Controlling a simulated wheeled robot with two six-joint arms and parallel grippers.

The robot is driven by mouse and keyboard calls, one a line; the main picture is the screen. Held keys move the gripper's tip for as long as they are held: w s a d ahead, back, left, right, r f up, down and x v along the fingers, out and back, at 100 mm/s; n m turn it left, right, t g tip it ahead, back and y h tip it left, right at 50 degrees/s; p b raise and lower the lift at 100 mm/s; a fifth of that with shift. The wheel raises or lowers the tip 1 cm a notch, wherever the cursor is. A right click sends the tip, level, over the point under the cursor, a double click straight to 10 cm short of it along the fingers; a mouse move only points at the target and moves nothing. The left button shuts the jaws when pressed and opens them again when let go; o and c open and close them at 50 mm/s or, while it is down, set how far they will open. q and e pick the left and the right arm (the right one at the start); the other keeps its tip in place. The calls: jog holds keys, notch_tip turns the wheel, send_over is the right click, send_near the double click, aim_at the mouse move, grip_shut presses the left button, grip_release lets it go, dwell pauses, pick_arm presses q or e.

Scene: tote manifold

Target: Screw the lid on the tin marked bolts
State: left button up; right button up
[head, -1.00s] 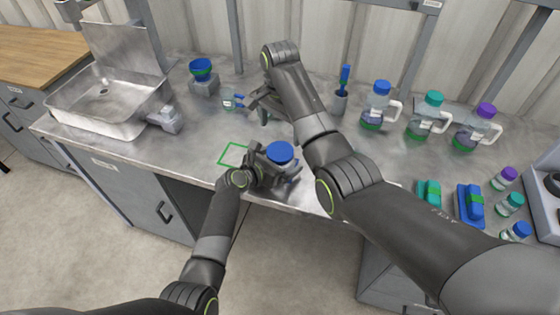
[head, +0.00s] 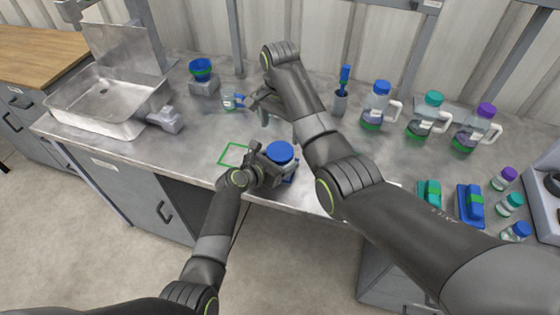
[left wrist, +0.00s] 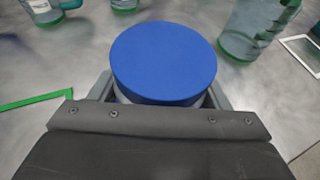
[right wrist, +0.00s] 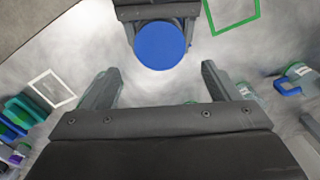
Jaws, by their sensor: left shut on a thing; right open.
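A container with a round blue lid (head: 280,151) stands near the front edge of the bench, apparently upright. In the left wrist view the lid (left wrist: 164,62) covers the container's top, and I cannot tell how tightly it sits. No marking on this container is readable. My left gripper (head: 272,170) is shut on the container's body below the lid. The lid (right wrist: 160,45) also shows in the right wrist view, at the left gripper's tips. My right gripper (head: 259,104) is open and empty, above the bench behind the container.
A green square outline (head: 234,155) is left of the container. A small jar (head: 231,100) stands near my right gripper. Jugs with blue (head: 377,108), teal (head: 427,118) and purple (head: 476,130) lids stand at the right.

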aim_at(280, 151)
jog(key=n, duration=0.4)
jog(key=shift+f, duration=0.1)
dwell(0.3)
jog(key=shift+f, duration=3.9)
jog(key=shift+c, duration=0.3)
jog(key=c, duration=0.7)
jog(key=m, duration=0.5)
jog(key=o, duration=1.1)
jog(key=shift+r, duration=0.15)
